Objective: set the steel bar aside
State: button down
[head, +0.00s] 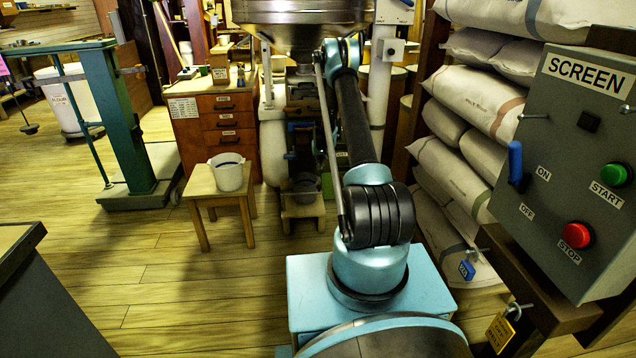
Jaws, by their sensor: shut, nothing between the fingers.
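I cannot make out the steel bar for sure in the head view. A long thin pale grey rod (330,140) runs close along the left side of my arm, from near its lower joint up to its upper joint. I cannot tell whether this rod is the bar or part of my arm. My arm rises from the middle front toward the mill machine at the back. My gripper does not show; the far end of the arm is hidden beyond its upper joint.
A grey SCREEN control box (575,165) with a blue lever stands close at right, before stacked sacks (465,180). Behind are a drawer cabinet (215,135) and a green platform scale (125,115). The left floor is open.

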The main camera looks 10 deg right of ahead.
jog(key=x, duration=0.3)
jog(key=shift+s, duration=0.2)
jog(key=shift+f, duration=0.15)
jog(key=x, duration=0.9)
jog(key=shift+w+f, duration=0.2)
jog(key=shift+f, duration=0.15)
